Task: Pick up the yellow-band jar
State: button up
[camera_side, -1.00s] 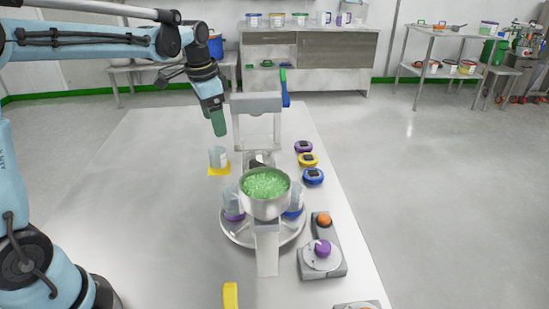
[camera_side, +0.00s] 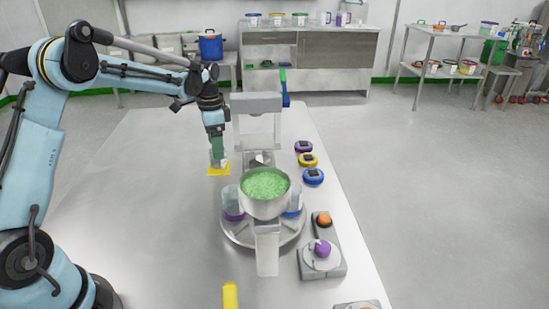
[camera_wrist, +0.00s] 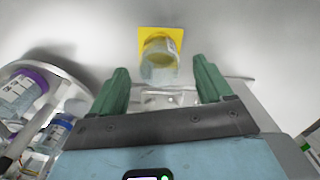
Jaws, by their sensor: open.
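The yellow-band jar is a clear jar standing on a yellow square mat (camera_side: 213,171). In the wrist view the jar (camera_wrist: 159,62) sits on the mat (camera_wrist: 175,36), ahead of and between the green fingertips. My gripper (camera_side: 218,152) points down at the jar in the side view and hides most of it. In the wrist view my gripper (camera_wrist: 159,82) is open, one finger on each side of the jar's line. No contact between fingers and jar shows.
A round turntable (camera_side: 240,235) with purple-band and blue-band jars stands close by, beneath a bowl of green granules (camera_side: 265,184). The dispenser frame (camera_side: 257,104) rises just right of my gripper. Purple, yellow and blue lids (camera_side: 308,160) lie to the right. The table's left side is clear.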

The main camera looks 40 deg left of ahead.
jog(key=shift+s+f, duration=0.2)
jog(key=shift+f, duration=2.5)
jog(key=shift+c, duration=0.3)
jog(key=c, duration=1)
jog(key=shift+r, duration=0.15)
